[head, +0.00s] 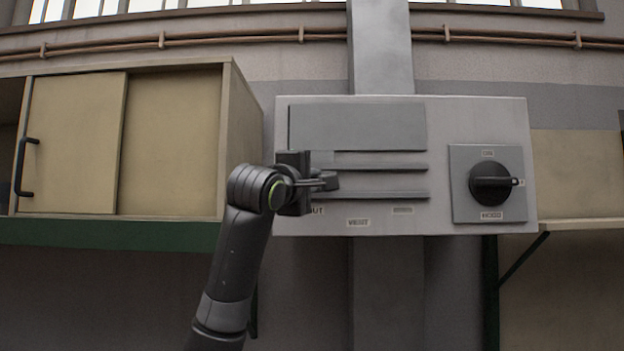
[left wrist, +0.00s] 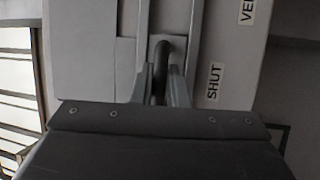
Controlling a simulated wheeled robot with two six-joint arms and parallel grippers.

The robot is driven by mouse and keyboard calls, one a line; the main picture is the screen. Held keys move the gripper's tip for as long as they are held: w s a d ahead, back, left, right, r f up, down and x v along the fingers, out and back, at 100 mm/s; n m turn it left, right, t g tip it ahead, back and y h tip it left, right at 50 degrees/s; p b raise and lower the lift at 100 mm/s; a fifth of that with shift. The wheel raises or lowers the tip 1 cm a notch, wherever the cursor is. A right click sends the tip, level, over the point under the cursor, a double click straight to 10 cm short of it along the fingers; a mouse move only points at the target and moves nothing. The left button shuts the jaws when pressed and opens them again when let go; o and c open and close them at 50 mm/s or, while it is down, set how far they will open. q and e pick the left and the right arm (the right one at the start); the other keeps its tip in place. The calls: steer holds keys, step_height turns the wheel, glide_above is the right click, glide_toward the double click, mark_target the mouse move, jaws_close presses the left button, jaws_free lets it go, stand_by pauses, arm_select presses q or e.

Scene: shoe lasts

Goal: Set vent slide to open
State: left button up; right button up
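The vent slide (head: 320,157) is a small grey plate between two horizontal rails on the grey wall panel. It stands at the left end of the rails, by the partly hidden SHUT label (head: 316,211), which reads in full in the left wrist view (left wrist: 214,82). My left gripper (head: 328,181) is in front of the slide and hides much of it. In the left wrist view its fingers (left wrist: 162,88) press close on both sides of the slide's dark handle (left wrist: 163,52) and look shut on it. My right gripper is not in view.
A black rotary knob (head: 491,184) sits on a square plate at the panel's right. A blank cover (head: 357,127) lies above the rails. A cabinet with a sliding door (head: 72,145) stands left of the panel. The rails to the right of my gripper are clear.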

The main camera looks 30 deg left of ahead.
arm_select(q)
jaws_close()
steer(key=w+d+p, duration=0.1)
steer(key=w+d, duration=0.2)
steer(key=d, duration=0.2)
steer(key=w+d, duration=0.3)
steer(key=d, duration=0.3)
steer(key=w+d+p, duration=0.1)
steer(key=w+d, duration=0.3)
steer(key=d, duration=0.1)
steer(key=shift+d+p, duration=0.3)
steer(key=shift+p, duration=0.05)
steer(key=shift+a, duration=0.1)
